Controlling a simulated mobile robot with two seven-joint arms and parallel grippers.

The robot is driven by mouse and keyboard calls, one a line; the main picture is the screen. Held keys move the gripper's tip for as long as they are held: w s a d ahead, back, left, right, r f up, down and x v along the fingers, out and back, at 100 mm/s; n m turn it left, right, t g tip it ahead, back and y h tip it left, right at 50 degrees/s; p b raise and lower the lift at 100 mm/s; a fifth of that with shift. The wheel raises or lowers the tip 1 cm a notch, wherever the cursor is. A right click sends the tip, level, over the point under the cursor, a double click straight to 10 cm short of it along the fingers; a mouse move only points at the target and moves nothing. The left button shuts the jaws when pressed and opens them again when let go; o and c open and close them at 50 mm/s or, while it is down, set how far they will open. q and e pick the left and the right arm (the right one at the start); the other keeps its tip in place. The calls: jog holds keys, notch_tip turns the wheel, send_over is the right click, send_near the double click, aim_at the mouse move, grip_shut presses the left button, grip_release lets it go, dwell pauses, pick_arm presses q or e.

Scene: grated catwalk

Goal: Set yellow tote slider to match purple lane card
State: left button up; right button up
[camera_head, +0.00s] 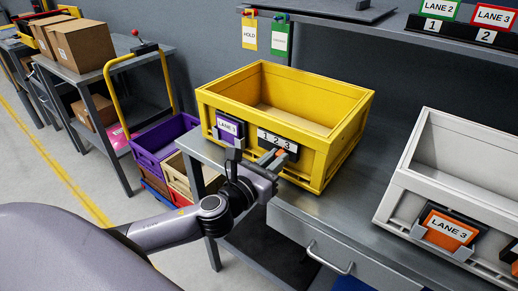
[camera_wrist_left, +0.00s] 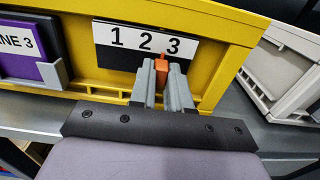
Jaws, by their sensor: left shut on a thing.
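The yellow tote (camera_head: 228,106) stands on the grey workbench. Its front holds a purple lane card (camera_head: 228,126) reading LANE 3, which also shows in the left wrist view (camera_wrist_left: 20,68). Right of the card is a black plate with a white 1-2-3 scale (camera_head: 277,139). An orange slider tab (camera_wrist_left: 161,66) sits below the scale, between the 2 and the 3 in the left wrist view. My left gripper (camera_wrist_left: 163,90) is shut on this tab, its fingers hiding the tab's lower part. My right gripper is not in view.
A grey tote (camera_head: 420,180) with an orange LANE 3 card (camera_head: 448,228) stands to the right. Bare bench (camera_head: 365,190) lies between the totes. A shelf (camera_head: 370,40) with hanging tags runs behind. A yellow-handled cart with crates (camera_head: 165,140) stands at left.

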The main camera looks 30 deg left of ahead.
pick_arm(q)
jog(key=shift+d, duration=0.5)
dwell(0.3)
jog(key=o, duration=0.6)
jog(key=shift+s, duration=0.1)
jog(key=shift+s+a+p, duration=0.15)
jog(key=shift+s+a, duration=0.05)
jog(key=shift+s, duration=1.55)
jog(key=shift+s+a+p, duration=0.15)
jog(key=shift+s, duration=1.6)
